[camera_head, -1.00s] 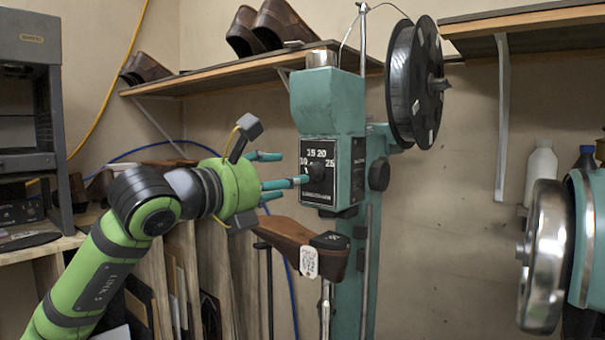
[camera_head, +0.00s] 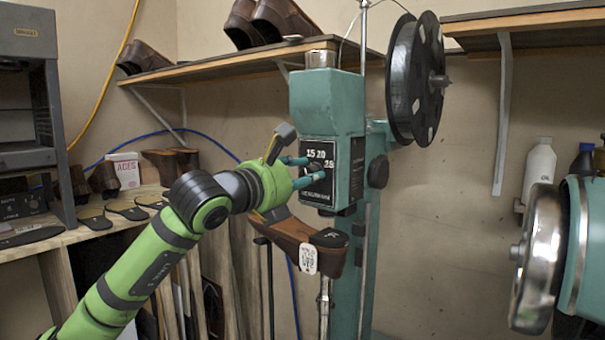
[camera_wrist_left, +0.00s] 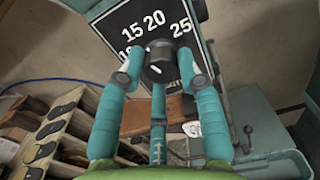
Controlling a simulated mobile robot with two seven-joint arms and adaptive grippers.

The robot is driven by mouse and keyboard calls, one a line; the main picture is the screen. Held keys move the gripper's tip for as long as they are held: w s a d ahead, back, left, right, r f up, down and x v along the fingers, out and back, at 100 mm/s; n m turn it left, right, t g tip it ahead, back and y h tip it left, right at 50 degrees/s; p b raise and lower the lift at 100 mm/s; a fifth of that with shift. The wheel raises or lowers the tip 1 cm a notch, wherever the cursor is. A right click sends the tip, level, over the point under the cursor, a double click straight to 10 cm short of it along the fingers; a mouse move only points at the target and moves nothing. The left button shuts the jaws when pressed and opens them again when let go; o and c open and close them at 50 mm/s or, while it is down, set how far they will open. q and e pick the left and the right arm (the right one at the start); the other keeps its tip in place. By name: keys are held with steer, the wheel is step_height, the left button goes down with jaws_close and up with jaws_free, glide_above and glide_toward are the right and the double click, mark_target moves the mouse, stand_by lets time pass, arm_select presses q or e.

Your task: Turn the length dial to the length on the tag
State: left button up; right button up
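The length dial is a dark round knob (camera_wrist_left: 160,62) on a black plate with white numbers, including 15, 20 and 25, on the teal stitcher (camera_head: 328,105). My left gripper (camera_head: 312,172) is at the dial from the left. Its teal fingers stand spread around the knob in the left wrist view (camera_wrist_left: 160,68), one each side and one below. I cannot tell whether they touch it. A white tag (camera_head: 308,258) hangs on the brown shoe (camera_head: 290,232) below the dial; its writing is too small to read surely. My right gripper is not in view.
A shelf (camera_head: 225,68) with brown shoes runs behind the stitcher. A black spool (camera_head: 413,80) is at its upper right. A large metal handwheel (camera_head: 537,258) stands at the right. Soles lie on the bench (camera_head: 95,235) at the left.

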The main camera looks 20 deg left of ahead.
arm_select(q)
steer(key=shift+r, duration=0.2)
steer(key=shift+c, duration=0.3)
steer(key=m+b, duration=0.3)
steer(key=shift+s+m, duration=0.1)
steer(key=shift+m, duration=0.2)
steer(key=shift+d+r+m+b, duration=0.1)
steer(key=shift+m+b, duration=0.85)
steer(key=shift+m, duration=1.05)
steer(key=o, duration=1.1)
steer(key=shift+d, duration=0.15)
